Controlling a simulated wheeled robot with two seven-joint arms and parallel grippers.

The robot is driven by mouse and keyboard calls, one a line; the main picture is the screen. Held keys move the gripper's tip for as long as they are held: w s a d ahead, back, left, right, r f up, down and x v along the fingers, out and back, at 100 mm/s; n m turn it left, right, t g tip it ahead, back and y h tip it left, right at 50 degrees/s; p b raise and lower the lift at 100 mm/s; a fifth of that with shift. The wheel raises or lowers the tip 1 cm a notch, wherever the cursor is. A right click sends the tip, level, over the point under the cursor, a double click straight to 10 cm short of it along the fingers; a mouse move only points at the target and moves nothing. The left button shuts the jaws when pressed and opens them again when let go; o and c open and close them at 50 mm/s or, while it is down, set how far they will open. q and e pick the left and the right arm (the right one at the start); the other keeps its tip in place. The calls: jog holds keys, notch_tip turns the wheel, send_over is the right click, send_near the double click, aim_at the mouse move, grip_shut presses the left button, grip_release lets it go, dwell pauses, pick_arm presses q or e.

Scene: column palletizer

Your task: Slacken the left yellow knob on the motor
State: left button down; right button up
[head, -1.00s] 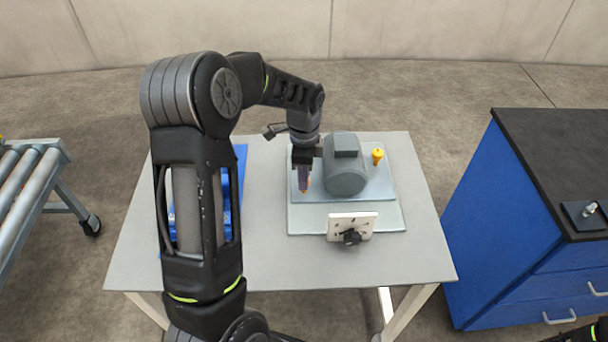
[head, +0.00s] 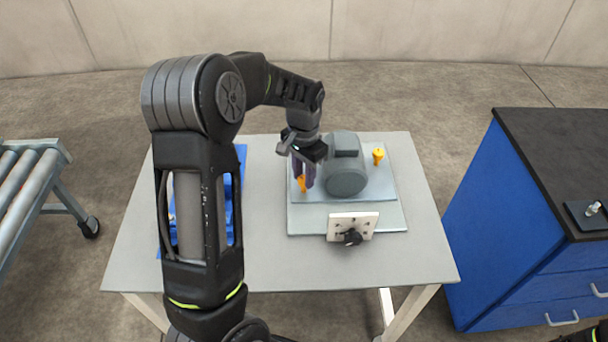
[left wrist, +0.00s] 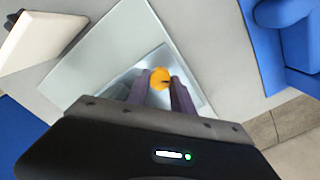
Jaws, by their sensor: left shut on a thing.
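The grey motor (head: 345,172) stands on a light blue-grey base plate (head: 310,218) on the table. The left yellow knob (head: 301,184) is at the motor's left side; it also shows in the left wrist view (left wrist: 160,78). My left gripper (head: 304,174) points down from above with its purple fingers around this knob, shut on it. In the left wrist view the two fingers (left wrist: 162,88) lie on either side of the knob. The right yellow knob (head: 378,154) stands free at the motor's right. My right gripper does not show clearly; only a dark arm part is at the bottom right corner.
A white panel with a black knob (head: 352,227) stands at the plate's front edge. A blue tray (head: 241,160) lies at the table's left, partly behind my left arm. A blue cabinet (head: 490,220) is at right, a roller conveyor (head: 28,180) at left. The table's front is bare.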

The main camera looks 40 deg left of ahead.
pick_arm(q)
jog(key=n, duration=0.6)
jog(key=shift+n, duration=0.3)
dwell(0.4)
jog(key=c, duration=1.1)
grip_release()
jog(key=shift+r, duration=0.1)
notch_tip(320, 180, up, 8)
jog(key=shift+f, duration=0.15)
